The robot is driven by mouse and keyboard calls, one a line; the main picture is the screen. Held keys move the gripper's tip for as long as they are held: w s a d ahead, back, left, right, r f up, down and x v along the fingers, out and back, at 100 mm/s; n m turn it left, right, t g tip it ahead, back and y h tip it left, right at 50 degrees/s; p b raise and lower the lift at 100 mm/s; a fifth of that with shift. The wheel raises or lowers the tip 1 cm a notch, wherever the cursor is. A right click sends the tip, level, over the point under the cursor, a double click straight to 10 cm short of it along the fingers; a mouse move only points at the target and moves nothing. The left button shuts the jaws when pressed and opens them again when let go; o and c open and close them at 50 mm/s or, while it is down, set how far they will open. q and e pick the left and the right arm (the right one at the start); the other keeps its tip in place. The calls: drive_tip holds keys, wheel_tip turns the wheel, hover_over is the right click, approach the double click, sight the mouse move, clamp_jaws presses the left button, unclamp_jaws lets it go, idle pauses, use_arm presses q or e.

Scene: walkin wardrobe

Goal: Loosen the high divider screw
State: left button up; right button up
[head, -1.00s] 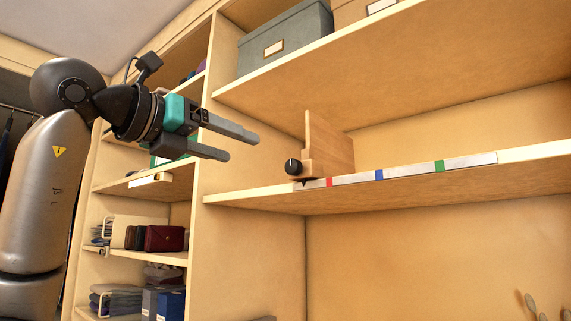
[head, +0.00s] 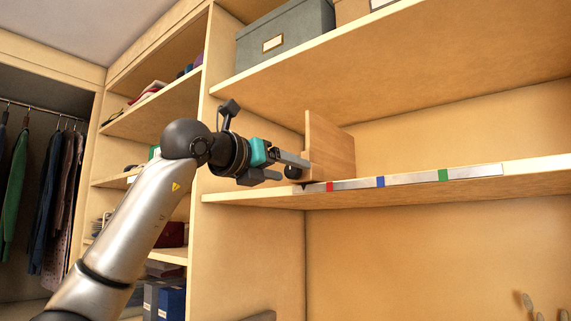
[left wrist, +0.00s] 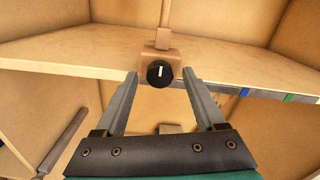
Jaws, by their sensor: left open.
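The wooden divider (head: 331,150) stands upright on the shelf. Its black round screw knob (head: 291,173) is at the front of its base, just above the shelf edge. In the left wrist view the knob (left wrist: 160,73) shows a white, nearly upright mark and sits between the two fingertips, slightly beyond them. My left gripper (head: 294,168) is open, with its fingers close to the knob, one on each side. I cannot tell whether they touch it.
The shelf front carries a metal strip (head: 408,179) with red, blue and green marks. A grey box (head: 284,38) stands on the shelf above. Clothes (head: 45,200) hang at the left. The shelf right of the divider is clear.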

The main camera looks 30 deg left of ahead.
use_arm(q)
drive_tip(key=shift+w, duration=0.1)
drive_tip(key=shift+c, duration=0.3)
clamp_jaws()
